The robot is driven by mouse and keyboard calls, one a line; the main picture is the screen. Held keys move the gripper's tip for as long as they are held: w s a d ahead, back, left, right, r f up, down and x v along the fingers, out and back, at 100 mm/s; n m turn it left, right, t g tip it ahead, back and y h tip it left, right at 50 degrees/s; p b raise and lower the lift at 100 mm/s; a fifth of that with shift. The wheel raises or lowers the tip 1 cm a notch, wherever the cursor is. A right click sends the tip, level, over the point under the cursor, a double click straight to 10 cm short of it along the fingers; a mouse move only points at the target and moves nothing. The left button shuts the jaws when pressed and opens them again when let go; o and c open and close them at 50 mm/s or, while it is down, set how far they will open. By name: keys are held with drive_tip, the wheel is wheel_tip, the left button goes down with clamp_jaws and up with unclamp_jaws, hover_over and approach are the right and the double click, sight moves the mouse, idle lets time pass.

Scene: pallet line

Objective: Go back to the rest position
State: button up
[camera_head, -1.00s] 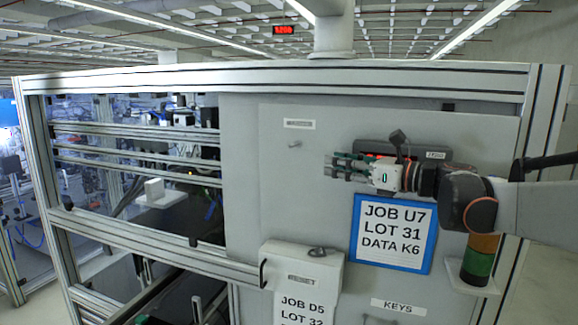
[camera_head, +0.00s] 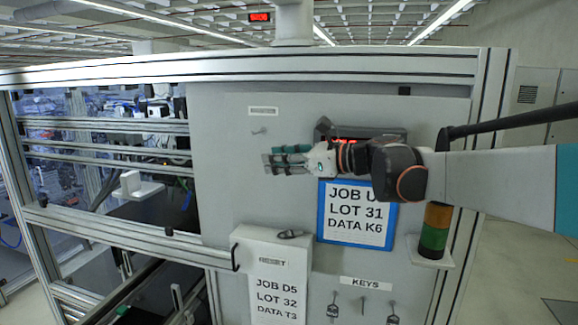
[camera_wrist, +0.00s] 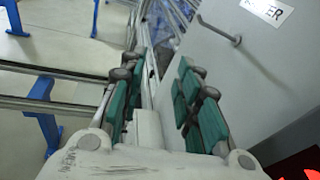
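My gripper (camera_head: 266,162) is stretched out level in front of the grey panel (camera_head: 215,180), just below a small hook (camera_head: 259,131). Its green-padded fingers are spread apart with nothing between them, as the wrist view shows (camera_wrist: 157,90). My arm comes in from the right edge. It covers part of the blue-framed sign and of a dark device with a red display (camera_head: 345,139).
The blue-framed sign (camera_head: 357,229) reads LOT 31. A white box (camera_head: 270,245) with a LOT 32 sheet sticks out below my gripper. Several keys hang under the KEYS label (camera_head: 366,283). A green-and-orange cylinder (camera_head: 434,232) stands on a shelf. Frame rails (camera_head: 110,228) border the left opening.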

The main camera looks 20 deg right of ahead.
drive_tip(key=s+a+f+n+g+h+b, duration=0.35)
drive_tip(key=a+f+n+b, duration=0.4)
drive_tip(key=a+f, duration=0.5)
drive_tip(key=s+d+f+n+h+b, duration=0.2)
drive_tip(key=s+f+n+b, duration=0.4)
drive_tip(key=f, duration=0.8)
drive_tip(key=s+d+f+n+g+h+b, duration=0.1)
drive_tip(key=s+d+f+n+h+b, duration=0.2)
drive_tip(key=s+f+n+b, duration=0.3)
drive_tip(key=s+d+f+n+h+b, duration=0.2)
drive_tip(key=s+d+f+n+b, duration=0.3)
drive_tip(key=f, duration=1.8)
drive_tip(key=s+n+b, duration=0.1)
drive_tip(key=s+b, duration=0.4)
drive_tip(key=s, duration=0.3)
drive_tip(key=shift+s+n, duration=0.2)
drive_tip(key=shift+n, duration=0.15)
